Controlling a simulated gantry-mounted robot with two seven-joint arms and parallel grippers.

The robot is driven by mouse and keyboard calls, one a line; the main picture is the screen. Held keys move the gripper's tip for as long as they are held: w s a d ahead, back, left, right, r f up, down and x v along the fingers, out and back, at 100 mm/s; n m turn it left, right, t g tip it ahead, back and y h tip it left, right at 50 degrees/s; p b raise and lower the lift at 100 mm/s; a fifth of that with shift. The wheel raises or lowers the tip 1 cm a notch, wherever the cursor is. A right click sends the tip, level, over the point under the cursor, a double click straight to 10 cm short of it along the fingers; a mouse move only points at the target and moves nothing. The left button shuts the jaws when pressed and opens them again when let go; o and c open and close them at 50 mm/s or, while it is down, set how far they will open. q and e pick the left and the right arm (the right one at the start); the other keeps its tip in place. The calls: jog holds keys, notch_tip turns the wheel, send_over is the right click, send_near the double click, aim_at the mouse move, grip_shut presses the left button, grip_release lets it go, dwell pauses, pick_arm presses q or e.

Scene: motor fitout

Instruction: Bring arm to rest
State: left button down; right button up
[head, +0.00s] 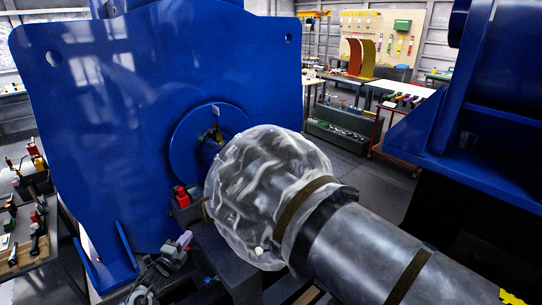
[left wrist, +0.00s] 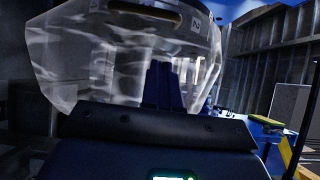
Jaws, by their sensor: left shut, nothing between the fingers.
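My left gripper (left wrist: 165,70) shows in the left wrist view as dark fingers close together above a dark crossbar, shut and empty. In the head view I cannot clearly make out the left gripper among dark parts at the lower left. My right gripper is not seen. In the head view the plastic-wrapped round end (head: 265,190) of a grey cylinder (head: 375,255) faces a large blue plate (head: 110,110) with a round blue flange (head: 190,140).
Another blue structure (head: 500,110) stands at the right. Tools lie on a bench (head: 30,270) at the left edge. Behind are a green-grey bin (head: 340,130), a tool table (head: 400,90) and a pegboard (head: 385,45). Some grey floor (head: 375,180) is clear between them.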

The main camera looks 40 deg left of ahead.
pick_arm(q)
jog(key=s+d+f+n+g+h, duration=0.15)
jog(key=d+f, duration=0.25)
jog(key=d, duration=0.5)
jog(key=s+d+f+n+g+h, duration=0.1)
jog(key=s+d+f, duration=0.25)
jog(key=d, duration=0.45)
jog(key=s+d+f+n+g+h, duration=0.15)
jog(key=d+f, duration=0.25)
jog(key=d, duration=0.5)
jog(key=s+d+r+n+g+h, duration=0.1)
jog(key=s+d+r+n+g, duration=0.15)
jog(key=d, duration=0.45)
jog(key=s+d+r+n+g+h, duration=0.1)
jog(key=s+d+r, duration=0.15)
jog(key=d, duration=0.55)
jog(key=s+d+r+n+g, duration=0.2)
jog(key=s+g, duration=0.1)
jog(key=s, duration=0.2)
jog(key=s+d+r+n+g, duration=0.2)
jog(key=s, duration=0.3)
notch_tip(320, 180, up, 23)
jog(key=p, duration=2.3)
jog(key=shift+s+a+h, duration=0.2)
jog(key=shift+s+h, duration=0.1)
jog(key=shift+s, duration=0.05)
jog(key=shift+g, duration=0.25)
